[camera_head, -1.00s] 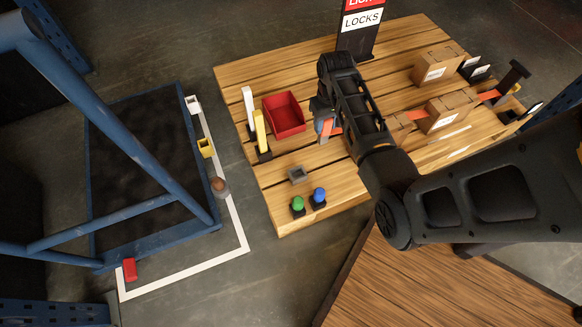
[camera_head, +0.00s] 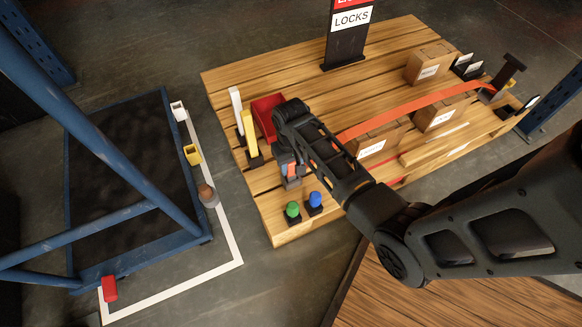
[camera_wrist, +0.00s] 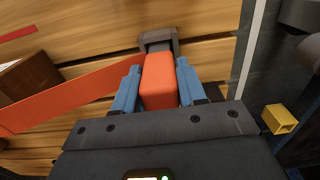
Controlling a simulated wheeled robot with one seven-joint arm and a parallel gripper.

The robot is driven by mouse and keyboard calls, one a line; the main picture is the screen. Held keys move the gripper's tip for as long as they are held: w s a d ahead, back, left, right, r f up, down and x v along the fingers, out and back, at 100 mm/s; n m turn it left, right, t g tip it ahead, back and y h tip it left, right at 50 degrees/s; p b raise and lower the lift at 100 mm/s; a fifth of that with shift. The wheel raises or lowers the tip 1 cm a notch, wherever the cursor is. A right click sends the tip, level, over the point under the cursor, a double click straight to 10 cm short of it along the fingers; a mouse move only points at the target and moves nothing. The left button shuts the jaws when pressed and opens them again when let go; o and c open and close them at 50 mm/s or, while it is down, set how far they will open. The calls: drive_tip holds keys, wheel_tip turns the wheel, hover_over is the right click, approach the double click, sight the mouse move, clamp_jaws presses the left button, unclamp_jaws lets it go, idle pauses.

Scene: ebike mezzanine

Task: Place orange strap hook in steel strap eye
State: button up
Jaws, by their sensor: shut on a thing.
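The orange strap hook (camera_wrist: 160,82) is an orange block between the two blue fingers of my gripper (camera_wrist: 155,85), which is shut on it. In the head view my gripper (camera_head: 290,172) is low over the left part of the wooden table, partly hidden by my arm. The grey steel strap eye (camera_wrist: 158,40) is just beyond the hook's far end in the wrist view; I cannot tell whether they touch. The orange strap (camera_head: 420,106) runs from the hook's side across the boxes to a black post (camera_head: 508,70) at the right.
Green (camera_head: 293,210) and blue (camera_head: 315,200) knobs stand near the front edge, close to my gripper. A red bin (camera_head: 268,108) and a yellow upright (camera_head: 249,132) are behind it. Cardboard boxes (camera_head: 428,66) stand to the right. A blue frame (camera_head: 125,150) is left of the table.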

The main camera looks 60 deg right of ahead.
drive_tip(key=shift+f, duration=0.35)
drive_tip(key=o, duration=1.2)
wheel_tip(320, 180, up, 12)
drive_tip(key=p, duration=0.5)
drive_tip(key=shift+r+p, duration=0.15)
drive_tip(key=shift+p, duration=0.25)
drive_tip(key=s+a+r+n+t+h, duration=0.2)
drive_tip(key=s+a+n+t, duration=0.2)
drive_tip(key=s+a+t, duration=0.55)
drive_tip(key=s+a+r+n+t, duration=0.1)
drive_tip(key=s+a+r, duration=0.2)
drive_tip(key=r, duration=0.5)
drive_tip(key=s+a+r+n+t+y, duration=0.1)
drive_tip(key=s+a+r+t, duration=0.1)
drive_tip(key=s+r, duration=0.4)
drive_tip(key=s+a+r+t+y, duration=0.1)
drive_tip(key=s+a+r, duration=0.3)
drive_tip(key=r, duration=0.6)
drive_tip(key=shift+s+a+r+n+t, duration=0.2)
drive_tip(key=shift+s+r+n+t, duration=0.15)
drive_tip(key=shift+s+t, duration=0.3)
